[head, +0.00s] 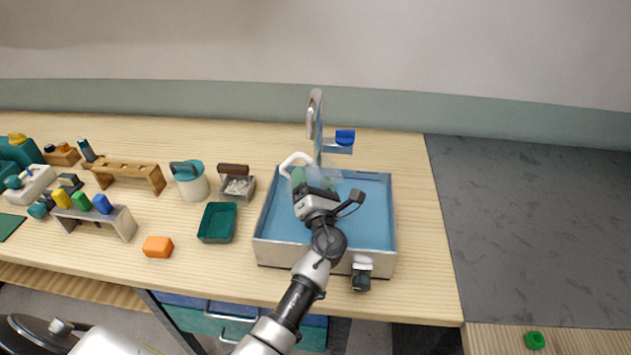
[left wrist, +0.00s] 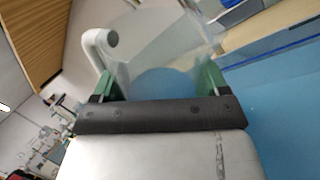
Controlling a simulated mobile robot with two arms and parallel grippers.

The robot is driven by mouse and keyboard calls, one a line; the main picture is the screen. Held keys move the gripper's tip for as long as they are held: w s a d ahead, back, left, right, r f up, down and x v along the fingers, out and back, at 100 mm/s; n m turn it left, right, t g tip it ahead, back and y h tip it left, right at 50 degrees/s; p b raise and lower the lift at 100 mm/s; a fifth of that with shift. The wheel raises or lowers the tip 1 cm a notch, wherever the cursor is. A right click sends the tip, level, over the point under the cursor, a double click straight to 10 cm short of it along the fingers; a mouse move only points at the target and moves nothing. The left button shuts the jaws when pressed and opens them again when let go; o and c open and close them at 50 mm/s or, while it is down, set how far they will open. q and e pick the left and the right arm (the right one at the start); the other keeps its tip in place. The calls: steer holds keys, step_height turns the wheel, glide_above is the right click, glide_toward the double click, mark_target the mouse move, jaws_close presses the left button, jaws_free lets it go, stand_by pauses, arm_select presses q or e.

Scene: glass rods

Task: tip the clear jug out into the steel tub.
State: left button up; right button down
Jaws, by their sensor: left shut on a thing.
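The clear jug (head: 327,176) with a white handle is over the back part of the steel tub (head: 280,252), whose inside is blue. My left gripper (head: 311,182) is shut on the jug. In the left wrist view the jug (left wrist: 155,45) sits between the two green fingertips (left wrist: 158,82), with its white handle at the upper left. The jug looks tilted in the wrist view, but how far it leans in the room is hard to tell. Whether anything is in it or flowing out is not clear. My right gripper is in neither view.
A steel tap (head: 316,112) with a blue-topped part (head: 345,137) rises behind the tub. A green tray (head: 218,222), a small grey box (head: 237,187), a pale pail (head: 191,182) and an orange block (head: 157,247) stand left of it. The counter right of the tub is clear.

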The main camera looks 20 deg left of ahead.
arm_select(q)
steer(key=shift+r+m+t+p, duration=0.1)
steer(key=shift+m+t+p, duration=0.2)
steer(key=shift+m+p, duration=0.3)
steer(key=shift+f+b, duration=0.2)
steer(key=shift+b, duration=0.45)
steer(key=shift+r+m+b, duration=0.15)
steer(key=shift+m+b, duration=0.45)
steer(key=shift+b, duration=0.45)
steer(key=shift+r+t+h, duration=0.3)
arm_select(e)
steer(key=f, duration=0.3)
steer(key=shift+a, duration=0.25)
